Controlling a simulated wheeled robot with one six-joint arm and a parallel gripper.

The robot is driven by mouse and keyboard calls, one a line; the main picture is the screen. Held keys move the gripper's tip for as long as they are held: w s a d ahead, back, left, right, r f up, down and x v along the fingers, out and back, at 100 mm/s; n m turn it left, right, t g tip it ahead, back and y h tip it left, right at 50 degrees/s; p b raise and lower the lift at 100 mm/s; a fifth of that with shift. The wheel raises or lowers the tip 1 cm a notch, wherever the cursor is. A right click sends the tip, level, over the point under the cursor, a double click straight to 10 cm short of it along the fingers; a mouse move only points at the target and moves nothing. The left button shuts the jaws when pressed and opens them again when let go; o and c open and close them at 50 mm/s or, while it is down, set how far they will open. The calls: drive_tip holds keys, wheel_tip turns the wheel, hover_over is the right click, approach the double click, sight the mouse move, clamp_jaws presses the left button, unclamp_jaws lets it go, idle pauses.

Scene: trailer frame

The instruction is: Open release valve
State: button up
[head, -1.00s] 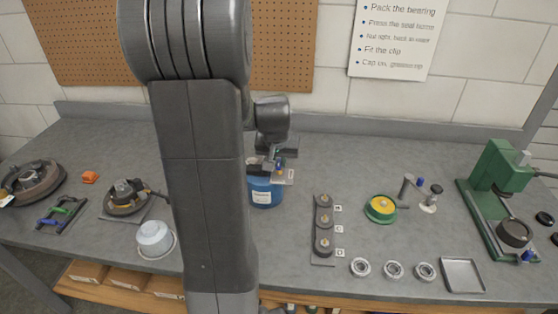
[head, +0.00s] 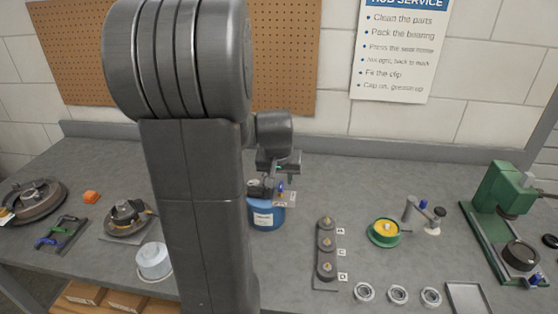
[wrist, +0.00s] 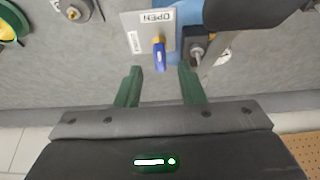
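The release valve shows in the wrist view as a blue lever with a yellow base (wrist: 159,52) on a grey plate (wrist: 136,33). The plate carries an "OPEN" label and a second label that I cannot read. In the head view the plate (head: 288,198) sits beside the top of a blue container (head: 265,219). My gripper (wrist: 160,82) is open and empty, its two green fingers on either side of the lever's line in the picture. The lever's tip shows just beyond the fingertips; whether they touch is unclear. My arm hides part of this area in the head view.
A dark fitting (wrist: 197,48) stands close beside the plate. To the right are a post row (head: 326,245), a green-yellow dish (head: 384,232), several metal rings (head: 397,295), a tray (head: 465,296) and a green press (head: 497,205). A hub (head: 127,217) and white cup (head: 154,261) are left.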

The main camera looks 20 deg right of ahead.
sight(281, 185)
drive_tip(key=v, duration=1.1)
drive_tip(key=shift+f, duration=0.1)
drive_tip(key=x, duration=1.3)
drive_tip(key=shift+w+d+f, duration=0.1)
drive_tip(key=shift+w+f, duration=0.05)
drive_tip(key=shift+f, duration=0.25)
drive_tip(key=shift+r, duration=0.1)
